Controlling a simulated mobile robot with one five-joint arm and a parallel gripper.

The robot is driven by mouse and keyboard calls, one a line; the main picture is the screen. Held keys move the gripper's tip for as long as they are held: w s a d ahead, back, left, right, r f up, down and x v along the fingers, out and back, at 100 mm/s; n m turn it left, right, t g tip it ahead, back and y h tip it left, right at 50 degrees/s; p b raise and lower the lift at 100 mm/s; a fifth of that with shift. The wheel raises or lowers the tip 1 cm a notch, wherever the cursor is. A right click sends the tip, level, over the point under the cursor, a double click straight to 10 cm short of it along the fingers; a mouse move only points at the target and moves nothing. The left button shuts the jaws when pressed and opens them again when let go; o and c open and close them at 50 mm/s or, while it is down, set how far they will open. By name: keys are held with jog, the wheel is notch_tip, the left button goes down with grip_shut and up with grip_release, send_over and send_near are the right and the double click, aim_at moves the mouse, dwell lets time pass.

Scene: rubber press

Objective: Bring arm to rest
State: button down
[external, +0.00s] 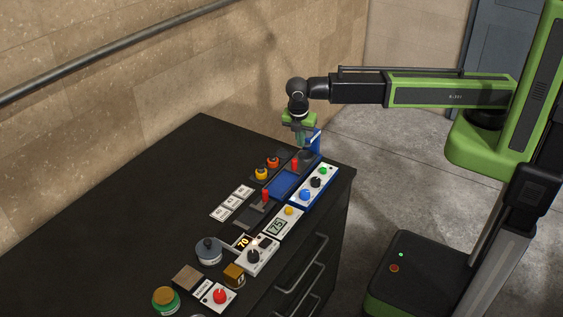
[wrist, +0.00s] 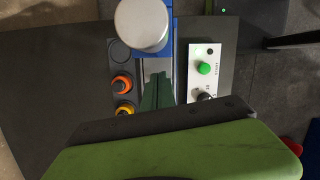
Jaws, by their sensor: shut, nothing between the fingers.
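My gripper (external: 299,137) points down above the far right end of the black bench (external: 120,190), over the blue press (external: 314,138). Its green fingers are together, with nothing between them. In the wrist view the closed fingers (wrist: 158,92) show above the press, just below a round light-grey cap (wrist: 142,25). My arm reaches in from the right, stretched out level. I cannot tell how far the fingertips are above the press.
A white panel (external: 314,185) with green, black and blue knobs lies right of the press. Orange and yellow knobs (external: 267,168) stand to the left. Displays, dials and a red button (external: 219,296) line the bench front. The bench's left part is clear.

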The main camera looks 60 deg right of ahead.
jog(key=shift+a+r, duration=0.15)
jog(key=shift+r, duration=0.1)
jog(key=s+d+m+g+y, duration=0.45)
jog(key=s+d+m, duration=0.2)
jog(key=m, duration=0.35)
jog(key=d+f+m+t+b, duration=0.1)
jog(key=d+f+m+b, duration=0.1)
jog(key=d, duration=0.6)
jog(key=w+d+f+m+t+h+b, duration=0.1)
jog(key=d+m, duration=0.3)
jog(key=d, duration=0.4)
jog(key=w+d+f+m+t+b, duration=0.1)
jog(key=d+f+m+t+b, duration=0.1)
jog(key=d, duration=0.7)
notch_tip(320, 180, down, 2)
jog(key=shift+f+m+h+b, duration=0.1)
jog(key=shift+m+h+b, duration=0.25)
jog(key=shift+m+b, duration=0.65)
